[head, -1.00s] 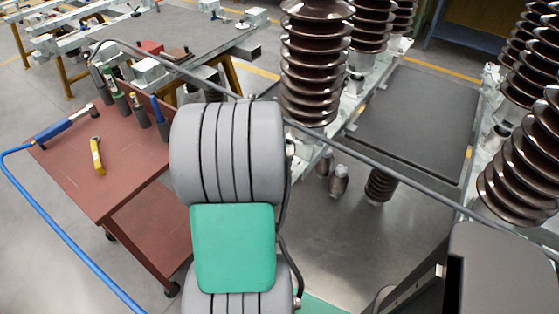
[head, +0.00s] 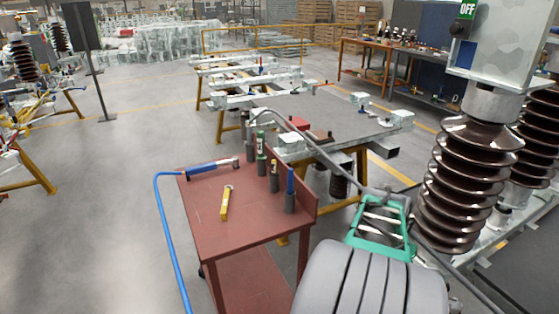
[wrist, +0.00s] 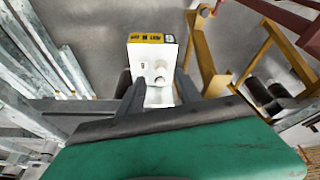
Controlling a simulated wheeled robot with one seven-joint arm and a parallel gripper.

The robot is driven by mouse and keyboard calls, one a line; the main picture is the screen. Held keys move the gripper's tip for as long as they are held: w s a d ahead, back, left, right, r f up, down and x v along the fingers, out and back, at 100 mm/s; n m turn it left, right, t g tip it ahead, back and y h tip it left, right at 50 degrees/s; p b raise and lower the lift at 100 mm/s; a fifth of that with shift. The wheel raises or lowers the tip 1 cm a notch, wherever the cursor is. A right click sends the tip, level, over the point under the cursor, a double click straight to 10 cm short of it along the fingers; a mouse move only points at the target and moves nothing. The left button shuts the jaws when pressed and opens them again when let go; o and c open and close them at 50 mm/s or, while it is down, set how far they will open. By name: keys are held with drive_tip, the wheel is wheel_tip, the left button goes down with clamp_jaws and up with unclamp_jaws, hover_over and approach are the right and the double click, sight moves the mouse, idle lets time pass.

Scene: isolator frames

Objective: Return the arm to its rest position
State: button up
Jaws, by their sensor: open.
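My arm shows at the lower right of the head view, with a grey ribbed link (head: 372,280) and a green section (head: 380,228) beyond it. It stands just left of a brown ribbed insulator (head: 465,190). I cannot make out the gripper in the head view. In the wrist view my gripper (wrist: 158,82) is open, with two dark fingers past the green cover. A white block with a yellow label (wrist: 153,50) shows between and beyond the fingers. I cannot tell how far off the block is.
A red cart (head: 250,215) stands left of my arm, carrying a yellow tool (head: 225,203), a blue-handled tool (head: 210,166) and several upright tools. A blue hose (head: 168,240) hangs down its left side. A grey frame table (head: 340,128) is behind.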

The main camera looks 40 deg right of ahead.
drive_tip(key=a+f+n+y, duration=0.3)
drive_tip(key=a+f+n, duration=0.1)
drive_tip(key=a, duration=0.6)
drive_tip(key=w+a+r+n+t+p, duration=0.1)
drive_tip(key=w+a+r+n, duration=0.3)
drive_tip(key=a, duration=0.5)
drive_tip(key=w+a+r+n+t+p, duration=0.1)
drive_tip(key=w+a+r+n, duration=0.3)
drive_tip(key=a, duration=0.6)
drive_tip(key=w+a+r+n+t+y+p, duration=0.1)
drive_tip(key=w+a+r+n, duration=0.3)
drive_tip(key=a, duration=0.6)
drive_tip(key=shift+w+a+n+p, duration=0.25)
drive_tip(key=shift+w+n+p, duration=0.1)
drive_tip(key=shift+n+p, duration=0.25)
